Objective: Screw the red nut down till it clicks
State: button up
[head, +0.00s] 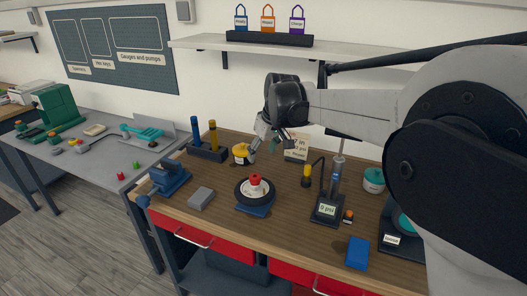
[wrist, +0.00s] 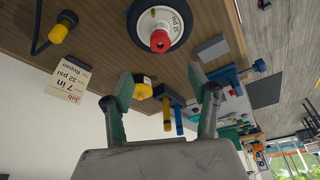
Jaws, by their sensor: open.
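The red nut (head: 255,177) sits on top of the white hub of a small black-tyred wheel (head: 268,193). The wheel lies flat on a blue base (head: 254,210) on the wooden bench. In the wrist view the red nut (wrist: 160,41) and the wheel (wrist: 186,22) are at the top, beyond the fingertips. My gripper (head: 263,145) is above the back of the bench, behind the wheel and apart from the nut. In the wrist view its green-tipped fingers (wrist: 169,86) are spread wide. Nothing is seen held between them.
A yellow-topped pot (head: 240,153) is close by my gripper. Blue and yellow posts (head: 205,135) stand behind left. A job card (head: 297,147) and a pump with gauge (head: 327,209) are right. A blue vice (head: 169,178) and grey block (head: 201,198) are left of the wheel.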

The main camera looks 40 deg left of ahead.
aim_at(255, 177)
jog(key=shift+y, duration=0.3)
jog(key=x, duration=0.4)
jog(key=p+x, duration=0.1)
jog(key=x, duration=0.8)
jog(key=shift+s+d+f+p, duration=0.1)
jog(key=shift+d+f+p, duration=0.25)
jog(key=shift+p, duration=0.05)
jog(key=shift+c, duration=0.3)
jog(key=c, duration=1.1)
jog(key=shift+m+b, duration=0.3)
jog(key=shift+m, duration=0.4)
jog(key=shift+c, duration=0.3)
jog(key=o, duration=0.7)
jog(key=shift+m+t, duration=0.3)
jog(key=o, duration=0.5)
